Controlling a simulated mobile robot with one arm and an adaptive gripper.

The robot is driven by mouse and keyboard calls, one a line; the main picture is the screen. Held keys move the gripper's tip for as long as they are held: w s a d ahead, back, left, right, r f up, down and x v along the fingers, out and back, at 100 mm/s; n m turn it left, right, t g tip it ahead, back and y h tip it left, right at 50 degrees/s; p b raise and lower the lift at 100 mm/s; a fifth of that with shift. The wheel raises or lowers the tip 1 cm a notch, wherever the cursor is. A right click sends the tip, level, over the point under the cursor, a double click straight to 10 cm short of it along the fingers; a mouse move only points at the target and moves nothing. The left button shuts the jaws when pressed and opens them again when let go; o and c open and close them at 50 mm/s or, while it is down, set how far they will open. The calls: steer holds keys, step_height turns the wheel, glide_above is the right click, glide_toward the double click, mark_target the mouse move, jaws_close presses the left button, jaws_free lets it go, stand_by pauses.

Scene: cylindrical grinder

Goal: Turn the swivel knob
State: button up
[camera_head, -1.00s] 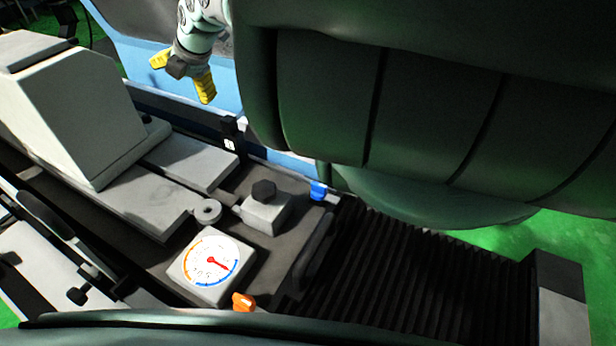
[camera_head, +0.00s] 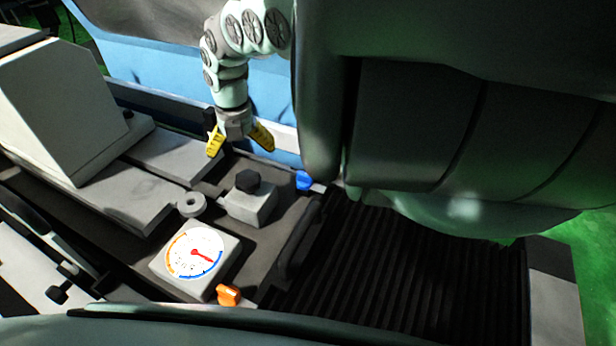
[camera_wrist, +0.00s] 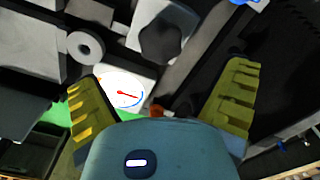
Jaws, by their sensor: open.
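A black hexagonal knob (camera_head: 247,181) stands on a grey block (camera_head: 245,208) on the machine table. It also shows in the wrist view (camera_wrist: 163,38), beyond and between the fingertips. A small blue knob (camera_head: 303,181) is at the far edge, right of the block. A small orange knob (camera_head: 228,295) is at the near edge, beside the dial. I cannot tell which of these is the swivel knob. My gripper (camera_head: 240,150) has its yellow fingers spread wide and empty. It appears above and behind the black knob, touching nothing. It also shows in the wrist view (camera_wrist: 163,75).
A round dial gauge (camera_head: 195,252) with a red needle lies in front of the block. A grey ring-shaped part (camera_head: 191,204) is left of it. A large grey housing (camera_head: 58,110) stands at left. Black ribbed bellows (camera_head: 385,270) stretch right, below my dark green arm.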

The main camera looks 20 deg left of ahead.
mark_target(248, 176)
step_height(248, 176, down, 8)
steer(key=shift+s+a+r, duration=0.1)
steer(key=shift+a+r, duration=0.05)
steer(key=shift+f, duration=0.45)
steer(key=c, duration=1.2)
steer(key=shift+w+d+b, duration=0.2)
steer(key=shift+b, duration=0.1)
